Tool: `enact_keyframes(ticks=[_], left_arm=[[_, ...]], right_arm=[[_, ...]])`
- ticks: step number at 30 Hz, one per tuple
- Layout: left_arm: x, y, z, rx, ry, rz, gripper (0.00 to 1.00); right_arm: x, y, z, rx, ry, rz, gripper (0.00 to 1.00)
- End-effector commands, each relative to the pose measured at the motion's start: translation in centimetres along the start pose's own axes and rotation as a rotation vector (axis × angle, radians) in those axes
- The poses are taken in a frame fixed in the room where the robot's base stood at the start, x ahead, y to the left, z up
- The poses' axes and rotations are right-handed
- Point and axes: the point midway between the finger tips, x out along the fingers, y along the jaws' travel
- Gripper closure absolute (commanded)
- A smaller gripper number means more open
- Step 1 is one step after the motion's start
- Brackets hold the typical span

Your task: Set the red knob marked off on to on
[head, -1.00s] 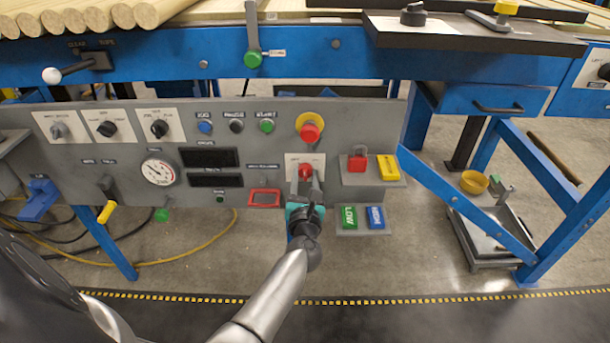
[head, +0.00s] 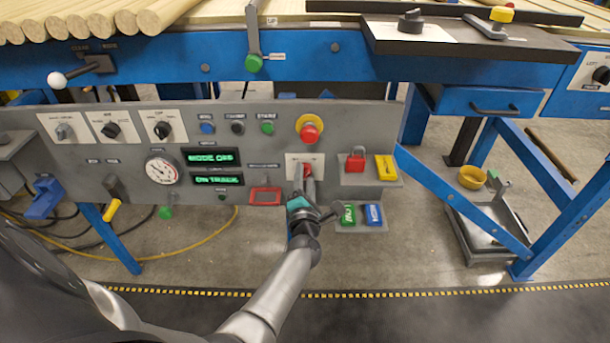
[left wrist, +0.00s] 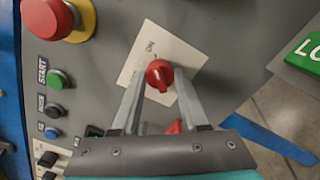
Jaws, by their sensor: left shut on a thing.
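The red knob (head: 307,171) sits on a white plate (head: 292,160) on the grey panel, below a red mushroom button. In the left wrist view the knob (left wrist: 159,75) sits between my two grey fingers, and the word ON shows on the plate (left wrist: 146,55) just above it. The knob's pale mark is small and seems to point toward ON. My left gripper (head: 308,184) reaches up from below and is shut on the knob. Its fingers and wrist hide part of the plate in the head view. My right gripper is not in view.
The red mushroom button (head: 310,132) is close above. A red-framed part (head: 265,197) lies to the left; red (head: 355,163) and yellow (head: 386,168) blocks lie to the right. Green (head: 348,214) and blue (head: 373,215) blocks sit below right. Two displays (head: 211,158) show green text.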

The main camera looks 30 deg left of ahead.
Motion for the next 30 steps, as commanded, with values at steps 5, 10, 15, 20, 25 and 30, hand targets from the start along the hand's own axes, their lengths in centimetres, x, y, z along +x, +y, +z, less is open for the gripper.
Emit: enact_keyframes(ticks=[5, 10, 15, 20, 25, 30], left_arm=[[-0.11, -0.14, -0.22, 0.048, 0.005, -0.003, 1.00], [-0.10, -0.15, -0.23, 0.065, 0.004, -0.003, 1.00], [-0.10, -0.15, -0.25, 0.068, 0.004, -0.003, 1.00], [-0.10, -0.15, -0.25, 0.068, 0.004, -0.003, 1.00], [-0.08, -0.11, -0.20, 0.067, 0.003, -0.002, 0.41], [-0.03, -0.05, -0.11, 0.066, 0.002, -0.001, 0.26]], right_arm=[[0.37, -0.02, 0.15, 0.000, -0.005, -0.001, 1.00], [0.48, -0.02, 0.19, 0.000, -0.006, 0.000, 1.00], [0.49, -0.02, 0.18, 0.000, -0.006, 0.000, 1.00], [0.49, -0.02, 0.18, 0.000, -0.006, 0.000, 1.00], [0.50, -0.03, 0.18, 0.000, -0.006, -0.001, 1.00], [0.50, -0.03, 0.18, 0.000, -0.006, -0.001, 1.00]])
